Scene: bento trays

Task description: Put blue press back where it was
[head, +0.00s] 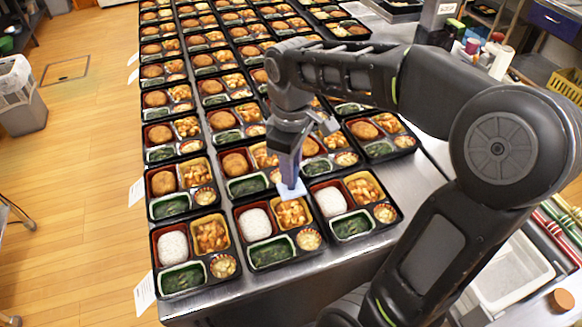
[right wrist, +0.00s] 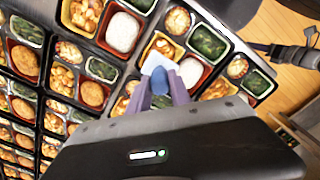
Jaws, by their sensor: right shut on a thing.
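The blue press has a pale flat plate (head: 291,190) and a darker blue handle (right wrist: 160,80). My right gripper (head: 288,172) is shut on the handle, and its two fingers also show on either side of it in the right wrist view (right wrist: 159,94). The press is over the front middle bento tray (head: 238,222), at its upper compartment of orange-brown food (head: 292,214). I cannot tell whether the plate touches the food. My left gripper is not in view.
Rows of black bento trays cover the steel table (head: 330,262). The front trays hold white rice (head: 173,247); those behind hold brown patties (head: 235,163). At right are a white bin (head: 512,275), bottles and a yellow basket (head: 565,84). The wooden floor at left is mostly open.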

